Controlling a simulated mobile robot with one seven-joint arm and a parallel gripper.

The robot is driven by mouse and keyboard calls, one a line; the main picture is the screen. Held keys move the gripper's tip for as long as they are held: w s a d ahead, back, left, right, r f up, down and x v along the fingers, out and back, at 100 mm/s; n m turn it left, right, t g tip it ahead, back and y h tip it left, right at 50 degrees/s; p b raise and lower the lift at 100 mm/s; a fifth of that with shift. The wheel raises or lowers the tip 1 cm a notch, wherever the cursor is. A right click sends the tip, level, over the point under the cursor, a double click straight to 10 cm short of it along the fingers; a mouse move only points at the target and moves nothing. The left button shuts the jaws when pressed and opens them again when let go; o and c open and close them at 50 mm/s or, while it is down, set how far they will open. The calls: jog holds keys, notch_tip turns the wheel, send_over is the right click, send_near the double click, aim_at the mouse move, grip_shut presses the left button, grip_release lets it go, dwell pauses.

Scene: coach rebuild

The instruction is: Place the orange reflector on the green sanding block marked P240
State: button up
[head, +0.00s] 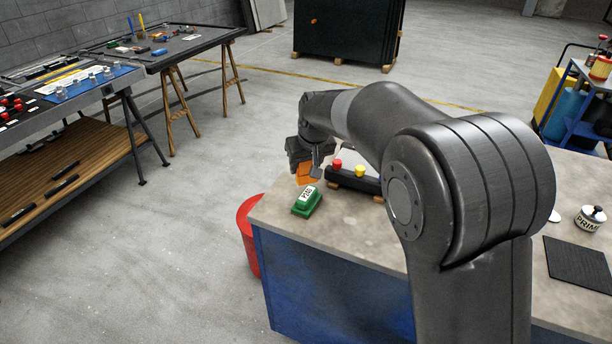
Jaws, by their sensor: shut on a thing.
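My gripper (307,166) is shut on the orange reflector (304,174), over the left end of the blue workbench. The reflector hangs below the fingers, and its upper part is hidden by them. The green sanding block (303,208) lies on the benchtop near its left front corner, with a white label on top; the print is too small to read with certainty. The reflector is behind the block in the picture, close to it. A gap to the block's top is hard to judge from this view.
A black bar with red and yellow buttons (347,182) stands just right of the block. A red bin (246,232) stands on the floor by the bench's left end. My arm hides the bench's middle.

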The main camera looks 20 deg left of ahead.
aim_at(306, 175)
jog(key=shift+f, duration=2)
jog(key=shift+f, duration=0.1)
jog(key=o, duration=1)
jog(key=shift+c, duration=0.2)
jog(key=v, duration=1.2)
